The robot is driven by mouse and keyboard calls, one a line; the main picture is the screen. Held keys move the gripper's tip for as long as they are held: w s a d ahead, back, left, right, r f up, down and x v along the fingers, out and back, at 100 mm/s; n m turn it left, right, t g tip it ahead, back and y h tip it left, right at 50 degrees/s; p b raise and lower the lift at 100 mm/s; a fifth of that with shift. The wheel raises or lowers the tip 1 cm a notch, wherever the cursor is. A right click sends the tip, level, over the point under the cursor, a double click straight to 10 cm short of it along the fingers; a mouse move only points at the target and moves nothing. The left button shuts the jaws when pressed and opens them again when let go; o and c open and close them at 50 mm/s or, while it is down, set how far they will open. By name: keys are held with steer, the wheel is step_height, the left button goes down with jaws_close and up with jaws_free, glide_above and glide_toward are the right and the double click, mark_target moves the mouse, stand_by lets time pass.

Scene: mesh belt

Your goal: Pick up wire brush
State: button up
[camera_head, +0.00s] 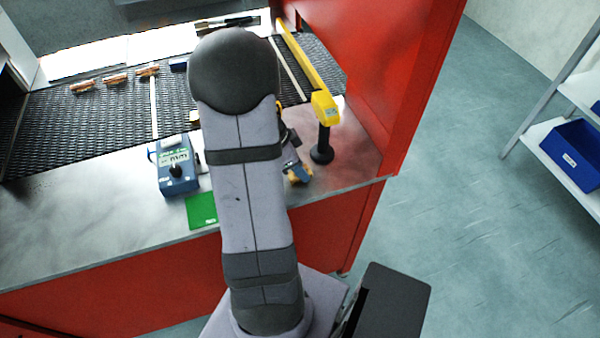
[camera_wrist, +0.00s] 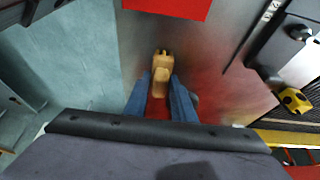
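A tan, wood-coloured piece with a dark far end, which looks like the wire brush (camera_wrist: 161,72), is between the two blue fingers of my gripper (camera_wrist: 161,84) in the wrist view. The fingers lie close along both of its sides with no clear gap, so they look shut on it. In the head view a small part of the wire brush (camera_head: 294,179) shows beside a blue fingertip, over the front right of the steel bench (camera_head: 100,225). My arm hides most of my gripper there. I cannot tell whether the brush touches the bench.
A yellow-topped black post (camera_head: 323,130) stands just right of my gripper. A blue control box (camera_head: 177,172) and a green card (camera_head: 201,209) are to the left. The mesh belt (camera_head: 60,122) carries several copper-coloured pieces. A red machine wall (camera_head: 385,70) rises at the right.

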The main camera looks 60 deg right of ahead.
jaws_close()
steer(key=shift+r, duration=0.1)
